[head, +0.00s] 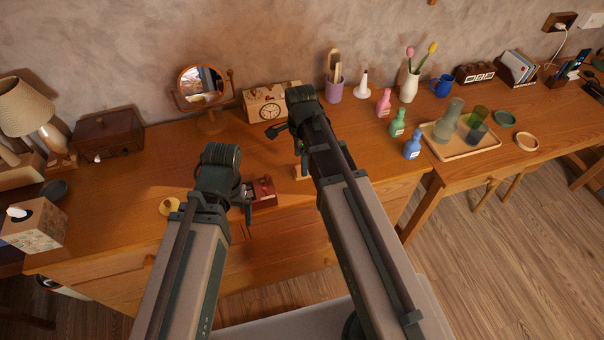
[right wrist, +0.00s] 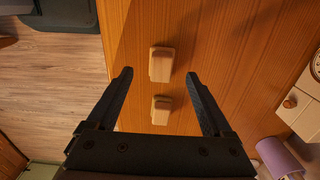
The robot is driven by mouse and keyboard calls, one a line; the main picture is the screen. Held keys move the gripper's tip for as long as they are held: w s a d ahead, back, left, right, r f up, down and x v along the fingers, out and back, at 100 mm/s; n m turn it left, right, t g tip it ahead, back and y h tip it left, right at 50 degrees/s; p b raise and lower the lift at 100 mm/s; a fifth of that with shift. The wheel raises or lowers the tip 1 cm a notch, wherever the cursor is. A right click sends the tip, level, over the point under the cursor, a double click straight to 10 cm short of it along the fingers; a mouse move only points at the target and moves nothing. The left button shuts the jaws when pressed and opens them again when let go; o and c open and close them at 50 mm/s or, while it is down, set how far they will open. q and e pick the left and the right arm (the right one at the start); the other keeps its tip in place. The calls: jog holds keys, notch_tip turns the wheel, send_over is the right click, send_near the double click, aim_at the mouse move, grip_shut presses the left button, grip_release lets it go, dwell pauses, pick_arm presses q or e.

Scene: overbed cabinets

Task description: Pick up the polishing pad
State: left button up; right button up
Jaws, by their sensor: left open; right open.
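Two small pale wooden blocks lie on the desk in the right wrist view, an upper block (right wrist: 161,64) and a lower block (right wrist: 161,110). A pale block (head: 302,173) shows in the head view, partly hidden by my right arm. A round yellow item (head: 170,206) lies on the desk at the left. I cannot tell for certain which of these is the polishing pad. My right gripper (head: 286,138) is open; in the right wrist view (right wrist: 160,74) its fingers lie either side of the blocks, holding nothing. My left gripper (head: 243,198) is open beside a small red box (head: 263,190).
A mirror (head: 201,84), clock (head: 268,106) and lilac cup (head: 334,90) stand along the wall. Coloured bottles (head: 398,123) and a tray (head: 478,150) are at the right. A tissue box (head: 36,226) is at the left. The desk between mirror and red box is clear.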

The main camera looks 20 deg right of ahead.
notch_tip(320, 180, down, 5)
jog(key=b, duration=0.5)
jog(key=shift+w+f, duration=0.1)
jog(key=shift+w, duration=0.05)
grip_shut()
